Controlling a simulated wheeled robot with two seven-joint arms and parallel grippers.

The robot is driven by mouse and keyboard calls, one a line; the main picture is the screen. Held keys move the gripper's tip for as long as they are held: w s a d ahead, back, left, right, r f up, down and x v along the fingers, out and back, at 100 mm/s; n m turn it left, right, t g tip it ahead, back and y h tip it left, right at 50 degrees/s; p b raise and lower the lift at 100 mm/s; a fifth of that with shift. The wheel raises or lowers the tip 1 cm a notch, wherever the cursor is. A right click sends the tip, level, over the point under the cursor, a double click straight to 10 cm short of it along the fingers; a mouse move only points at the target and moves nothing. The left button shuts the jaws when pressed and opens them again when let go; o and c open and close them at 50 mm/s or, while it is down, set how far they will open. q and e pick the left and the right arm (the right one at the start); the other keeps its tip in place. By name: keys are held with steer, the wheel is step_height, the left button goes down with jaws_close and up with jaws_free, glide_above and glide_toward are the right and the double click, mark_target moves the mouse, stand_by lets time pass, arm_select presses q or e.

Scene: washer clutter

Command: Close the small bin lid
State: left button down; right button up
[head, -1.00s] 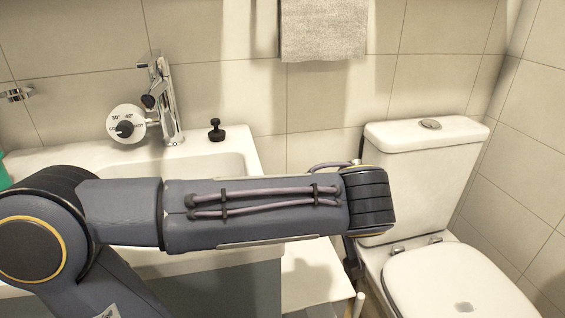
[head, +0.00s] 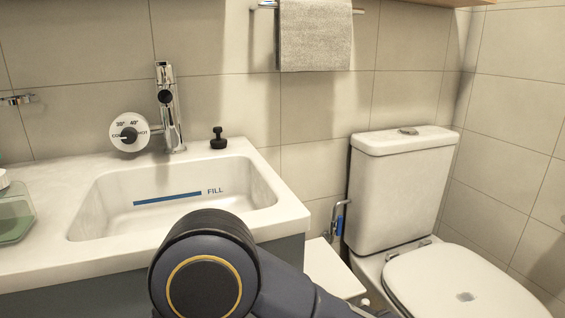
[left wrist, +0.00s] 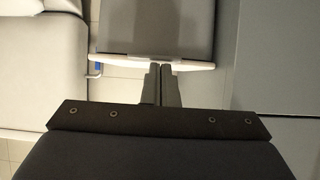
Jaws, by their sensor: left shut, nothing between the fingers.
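The small bin appears in the head view as a white, flat-topped shape (head: 332,268) low between the sink cabinet and the toilet. In the left wrist view, a grey panel with a pale edge strip (left wrist: 195,65) seems to be part of it. I cannot tell how far the lid is open. My left gripper (left wrist: 160,70) is shut and empty, with its fingertips at or very near the pale strip; contact is unclear. In the head view, my left arm covers the lower middle and its gripper is out of sight. My right gripper is not in view.
The toilet (head: 397,195) stands to the right of the bin, with a blue-handled sprayer (head: 339,222) on the wall behind. The sink counter (head: 60,258) is on the left. A towel (head: 316,35) hangs above. The gap around the bin is narrow.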

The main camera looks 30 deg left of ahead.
arm_select(q)
steer(key=shift+s+f, duration=0.2)
steer(key=shift+f, duration=0.75)
steer(key=shift+s+f, duration=0.15)
steer(key=shift+f, duration=0.75)
steer(key=w+r+p+v, duration=0.1)
steer(key=p+v, duration=0.2)
steer(key=v, duration=0.6)
steer(key=shift+r, duration=0.4)
